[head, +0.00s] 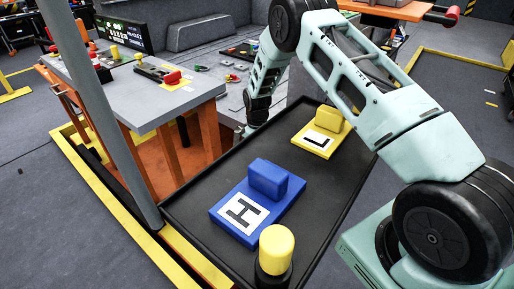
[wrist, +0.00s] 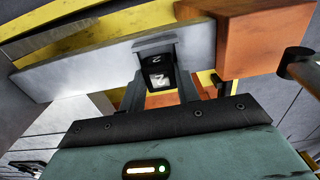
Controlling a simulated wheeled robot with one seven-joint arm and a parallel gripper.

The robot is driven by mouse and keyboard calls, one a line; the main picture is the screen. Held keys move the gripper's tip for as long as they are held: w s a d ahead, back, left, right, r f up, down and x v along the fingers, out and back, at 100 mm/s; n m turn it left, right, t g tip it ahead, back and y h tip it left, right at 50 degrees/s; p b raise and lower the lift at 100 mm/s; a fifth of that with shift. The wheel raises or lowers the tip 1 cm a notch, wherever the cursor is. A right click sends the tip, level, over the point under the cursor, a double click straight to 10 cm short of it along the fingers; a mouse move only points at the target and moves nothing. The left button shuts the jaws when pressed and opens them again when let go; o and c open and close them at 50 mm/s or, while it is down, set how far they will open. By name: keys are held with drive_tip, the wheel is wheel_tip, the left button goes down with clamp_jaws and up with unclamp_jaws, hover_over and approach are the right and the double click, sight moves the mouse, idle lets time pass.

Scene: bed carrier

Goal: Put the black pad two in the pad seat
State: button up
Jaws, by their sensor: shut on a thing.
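My gripper (wrist: 159,88) is shut on a small black pad marked 2 (wrist: 156,62) in the wrist view. The pad sits between the two fingers, its white label facing the camera. In the head view my arm reaches over the far side of the black tray, and the fingertips and pad are hidden there. A grey slab (wrist: 85,68) and an orange block (wrist: 250,35) show beyond the pad in the wrist view. I cannot tell whether the pad touches the slab. I cannot make out the pad seat for certain in either view.
The black tray (head: 205,195) carries a blue block marked H (head: 268,178), a yellow block marked L (head: 318,142) and a yellow-topped cylinder (head: 277,246). A grey-topped table (head: 165,98) with orange legs stands left of the arm. A grey post (head: 100,110) rises at the left.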

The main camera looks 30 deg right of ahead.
drive_tip(key=o, duration=1)
drive_tip(key=shift+f, duration=0.15)
drive_tip(key=shift+c, duration=0.2)
wheel_tip(320, 180, up, 12)
drive_tip(key=shift+r, duration=0.2)
drive_tip(key=shift+s, duration=0.1)
